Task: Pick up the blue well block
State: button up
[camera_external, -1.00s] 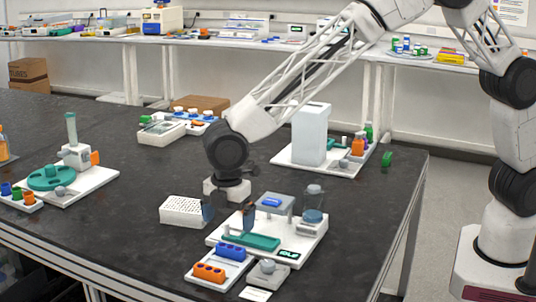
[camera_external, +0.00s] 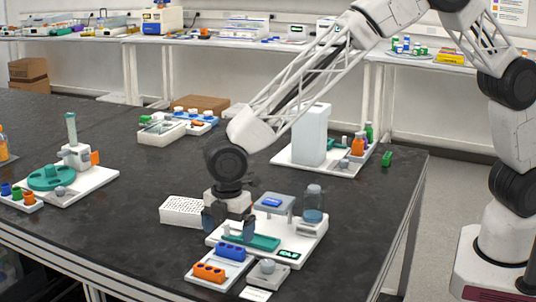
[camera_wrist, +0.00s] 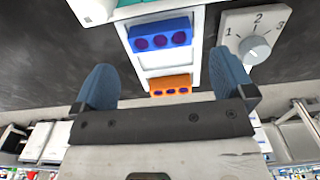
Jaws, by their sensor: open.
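The blue well block (camera_external: 232,252) sits on a white tray (camera_external: 197,279) near the front of the dark table, behind an orange well block (camera_external: 210,272). In the wrist view the blue block (camera_wrist: 160,36) shows a row of dark wells, with the orange block (camera_wrist: 171,85) below it in the picture. My gripper (camera_external: 227,220) is open and empty, just behind and above the blue block. In the wrist view its blue fingers (camera_wrist: 165,80) stand apart, with the block beyond their tips and between their lines.
A white station with a teal tray (camera_external: 252,242) and a glass jar (camera_external: 313,205) stands right behind the blocks. A dial box (camera_external: 267,272) is to their right. A white perforated rack (camera_external: 183,211) is left of my gripper. Bare table lies to the left.

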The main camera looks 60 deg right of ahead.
aim_at(230, 247)
jog(key=shift+f, duration=0.1)
jog(key=shift+f, duration=2.45)
jog(key=c, duration=0.9)
jog(key=shift+r, duration=0.1)
jog(key=shift+r, duration=4.9)
